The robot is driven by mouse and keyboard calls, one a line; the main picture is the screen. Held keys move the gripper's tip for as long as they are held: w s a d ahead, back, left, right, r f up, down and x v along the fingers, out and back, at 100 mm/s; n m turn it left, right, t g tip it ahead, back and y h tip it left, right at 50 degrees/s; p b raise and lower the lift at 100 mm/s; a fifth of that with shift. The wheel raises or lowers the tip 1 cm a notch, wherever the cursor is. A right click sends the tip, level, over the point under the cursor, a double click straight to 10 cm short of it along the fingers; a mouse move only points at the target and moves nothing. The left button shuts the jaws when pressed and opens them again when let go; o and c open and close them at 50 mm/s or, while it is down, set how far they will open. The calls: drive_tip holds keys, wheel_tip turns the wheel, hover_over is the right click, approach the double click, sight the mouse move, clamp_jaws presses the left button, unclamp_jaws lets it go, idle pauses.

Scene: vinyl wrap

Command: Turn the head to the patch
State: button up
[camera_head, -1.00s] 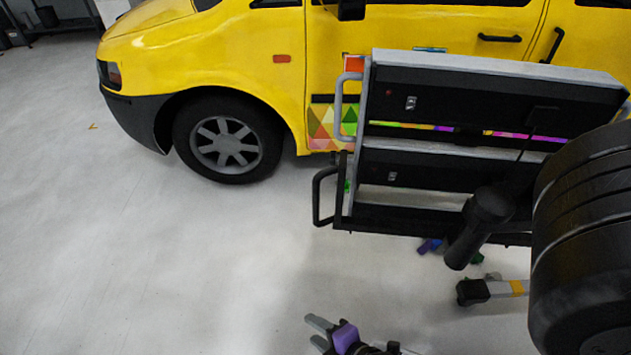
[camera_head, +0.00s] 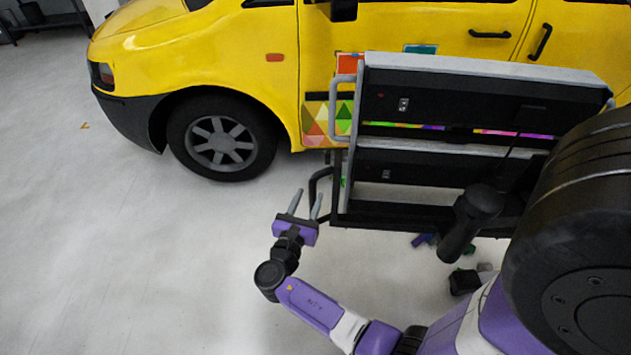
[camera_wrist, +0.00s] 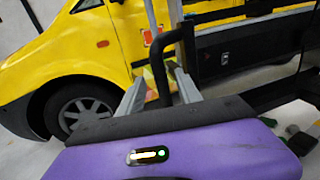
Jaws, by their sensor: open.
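Several coloured patches show on the yellow van (camera_head: 225,35). A small teal patch (camera_head: 421,48) is on its door, just above the black cart. An orange-red square (camera_head: 349,64) shows at the cart's upper left corner, and a patch of coloured triangles (camera_head: 320,122) is low on the van behind the front wheel. I cannot tell which one is the patch meant. My gripper (camera_head: 307,203) is open and empty, left of the cart's lower handle. In the wrist view its fingers (camera_wrist: 160,88) appear either side of a black bar of the cart, which is beyond them.
The black cart (camera_head: 450,90) with grey frame stands between me and the van and hides much of the door. Its lower black handle (camera_head: 314,190) is close to my gripper. Small coloured pieces (camera_head: 424,240) lie below it. The floor at left (camera_head: 90,230) is clear.

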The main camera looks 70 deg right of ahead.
drive_tip(key=d, duration=0.6)
drive_tip(key=shift+w+d, duration=0.15)
drive_tip(key=shift+d, duration=0.25)
drive_tip(key=shift+c, duration=0.2)
drive_tip(key=shift+f, duration=0.1)
clamp_jaws()
drive_tip(key=shift+a, duration=0.1)
idle(0.7)
